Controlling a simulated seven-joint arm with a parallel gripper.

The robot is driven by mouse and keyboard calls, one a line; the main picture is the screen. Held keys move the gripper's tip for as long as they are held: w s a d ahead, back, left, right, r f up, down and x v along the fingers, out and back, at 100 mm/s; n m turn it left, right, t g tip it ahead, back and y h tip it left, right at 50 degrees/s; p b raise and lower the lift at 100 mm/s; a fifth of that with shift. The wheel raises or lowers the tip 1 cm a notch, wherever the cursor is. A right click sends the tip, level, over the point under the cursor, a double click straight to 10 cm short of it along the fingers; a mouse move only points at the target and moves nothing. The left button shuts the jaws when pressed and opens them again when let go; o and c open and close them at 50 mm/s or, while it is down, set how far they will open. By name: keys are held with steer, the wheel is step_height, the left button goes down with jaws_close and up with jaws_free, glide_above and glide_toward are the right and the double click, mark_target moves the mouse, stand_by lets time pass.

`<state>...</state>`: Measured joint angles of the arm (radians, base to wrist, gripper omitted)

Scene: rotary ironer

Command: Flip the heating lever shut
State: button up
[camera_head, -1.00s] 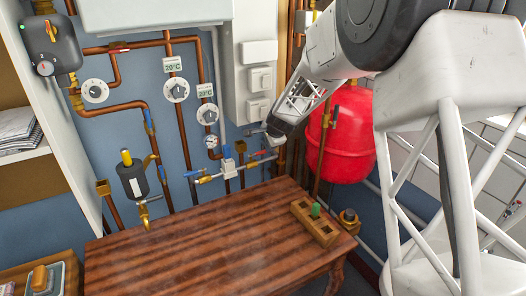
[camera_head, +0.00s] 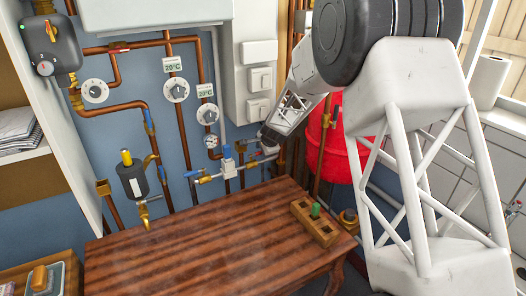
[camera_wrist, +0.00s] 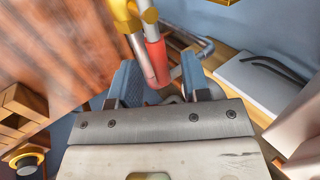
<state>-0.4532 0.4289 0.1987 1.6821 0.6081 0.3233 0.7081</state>
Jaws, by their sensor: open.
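A lever with a red sleeve (camera_wrist: 157,60) runs from a brass-yellow valve fitting (camera_wrist: 130,14) in the wrist view. My gripper (camera_wrist: 160,85) is open, with its two blue fingers on either side of the lever's red end; I cannot tell whether either finger touches it. In the head view, my gripper (camera_head: 268,148) is at the right end of the low horizontal pipe assembly (camera_head: 228,171), near the wall. It hides most of the red lever there. No tag shows which lever is the heating one.
A wooden table (camera_head: 215,235) stands below the pipes, with a wooden block holder (camera_head: 315,226) at its right. A red tank (camera_head: 335,150) is right of my gripper, partly behind my arm. Dials (camera_head: 176,89) and copper pipes (camera_head: 184,130) cover the wall to the left.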

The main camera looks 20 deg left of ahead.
jaws_close()
steer(key=shift+s+d+m+t+h, duration=0.2)
steer(key=shift+s+m+t+h, duration=0.25)
steer(key=shift+m, duration=0.5)
steer(key=shift+s+d+m+t+h, duration=0.15)
steer(key=shift+s+m+t+h, duration=0.15)
steer(key=shift+m+h, duration=0.45)
steer(key=shift+s+m+h, duration=0.3)
steer(key=shift+s+m, duration=0.05)
steer(key=shift+m, duration=0.55)
steer(key=shift+s+m+h, duration=0.3)
steer(key=shift+s+m, duration=0.05)
steer(key=shift+m, duration=0.55)
steer(key=shift+s+a+m+t+h, duration=0.15)
steer(key=shift+s+m+h, duration=0.25)
steer(key=shift+m, duration=0.35)
steer(key=shift+s+m+t+h, duration=0.1)
steer(key=shift+s+m+h, duration=0.15)
steer(key=shift+m+h, duration=0.4)
steer(key=shift+s+a+m+h, duration=0.1)
steer(key=shift+s+m+h, duration=0.2)
steer(key=shift+m, duration=0.5)
steer(key=shift+s+a+m+g+h, duration=0.3)
steer(key=shift+m+h, duration=0.25)
steer(key=shift+m, duration=0.4)
steer(key=shift+s+a+m+g+h, duration=0.2)
steer(key=shift+s+m+h, duration=0.25)
steer(key=shift+m, duration=0.5)
jaws_free()
steer(key=shift+w, duration=0.1)
